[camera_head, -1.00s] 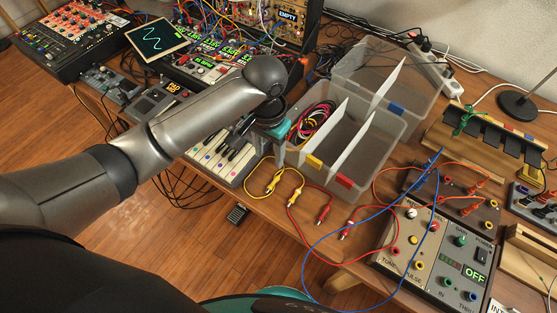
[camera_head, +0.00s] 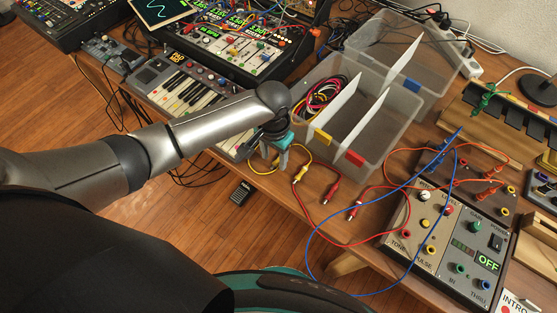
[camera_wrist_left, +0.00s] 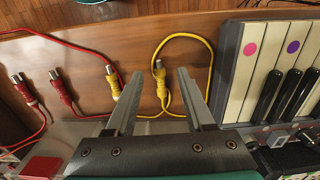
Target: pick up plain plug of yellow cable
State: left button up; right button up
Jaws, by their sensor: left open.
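The yellow cable (camera_head: 322,156) lies in a loop on the wooden table, in front of the clear divided box. In the left wrist view the cable (camera_wrist_left: 186,36) shows two yellow plugs with metal tips. One plug (camera_wrist_left: 161,86) appears between my left fingers; the other plug (camera_wrist_left: 113,86) lies just left of the left finger. My left gripper (camera_head: 273,160) is open and empty, pointing down over the table by the cable, and also shows in the left wrist view (camera_wrist_left: 160,74). My right gripper is not in view.
A red cable with red plugs (camera_head: 333,190) lies just right of the yellow one. The clear box (camera_head: 385,150) stands behind, and a small keyboard (camera_head: 188,92) is to the left. A blue cable (camera_head: 310,250) loops near the grey device box (camera_head: 440,262).

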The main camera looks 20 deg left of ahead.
pick_arm(q)
jog(key=shift+f, duration=0.8)
jog(key=shift+c, duration=0.3)
grip_shut()
